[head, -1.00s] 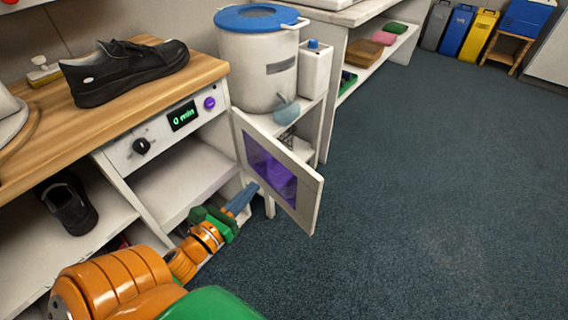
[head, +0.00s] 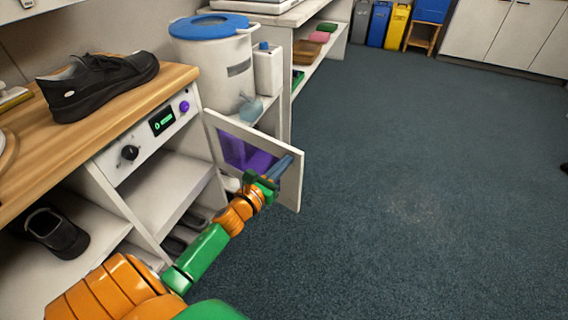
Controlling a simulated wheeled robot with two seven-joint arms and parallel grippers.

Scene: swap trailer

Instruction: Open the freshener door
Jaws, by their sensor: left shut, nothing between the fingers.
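The freshener (head: 155,155) is a white cabinet unit under the wooden top, with a black knob, a small green-lit display and a purple button on its front panel. Its door (head: 291,190), white with a purple window, stands wide open, swung out to the right over the floor. The opening shows a white shelf, with dark shoes in the space below. My left gripper (head: 284,168) is shut and empty in front of the door's inner face, over the right part of the window. Whether it touches the door I cannot tell. My right gripper is not in view.
A black shoe (head: 98,85) stands on the wooden top (head: 60,145), and another dark shoe (head: 55,232) lies in the left compartment. A white bucket with a blue lid (head: 212,65) stands behind the door.

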